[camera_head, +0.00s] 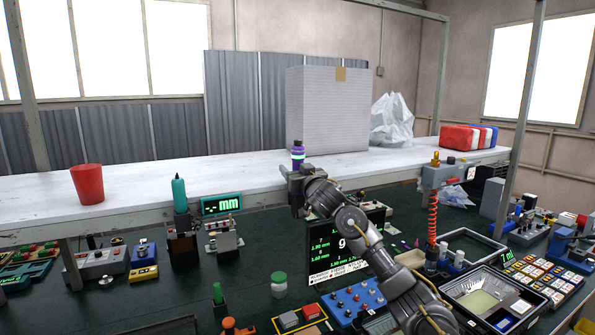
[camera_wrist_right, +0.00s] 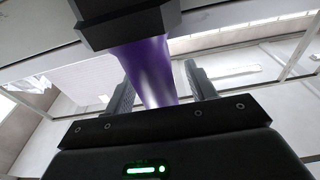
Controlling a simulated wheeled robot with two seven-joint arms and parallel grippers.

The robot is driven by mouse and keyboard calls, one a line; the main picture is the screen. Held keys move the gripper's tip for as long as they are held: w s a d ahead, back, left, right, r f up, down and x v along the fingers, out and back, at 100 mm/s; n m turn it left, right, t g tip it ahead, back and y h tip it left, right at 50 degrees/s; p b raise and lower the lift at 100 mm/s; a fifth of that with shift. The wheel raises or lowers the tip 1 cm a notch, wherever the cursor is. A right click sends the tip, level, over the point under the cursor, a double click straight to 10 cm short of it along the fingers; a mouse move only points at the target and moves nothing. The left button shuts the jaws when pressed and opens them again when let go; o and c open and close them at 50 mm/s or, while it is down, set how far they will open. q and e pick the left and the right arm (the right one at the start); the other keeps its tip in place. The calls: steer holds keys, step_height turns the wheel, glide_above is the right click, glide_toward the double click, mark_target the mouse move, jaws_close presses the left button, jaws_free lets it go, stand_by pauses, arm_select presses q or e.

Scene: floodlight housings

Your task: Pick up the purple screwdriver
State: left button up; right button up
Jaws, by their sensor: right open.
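In the right wrist view, the purple handle (camera_wrist_right: 150,72) runs between the two fingers of my right gripper (camera_wrist_right: 160,85). The fingers are open, one on each side of the handle, with a gap visible on the right side. A dark block (camera_wrist_right: 125,22) covers one end of the handle there. My left gripper is not in view.
A teal-handled tool (camera_head: 180,195) stands in a dark holder to the left, beside a green "mm" display (camera_head: 222,205). A red cup (camera_head: 88,184) and a large grey box (camera_head: 325,112) are on the shelf. A dark screen (camera_head: 345,245) stands close below my right wrist.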

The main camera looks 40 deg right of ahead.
steer(key=shift+s, duration=0.1)
steer(key=shift+c, duration=0.5)
steer(key=shift+r, duration=0.1)
jaws_close()
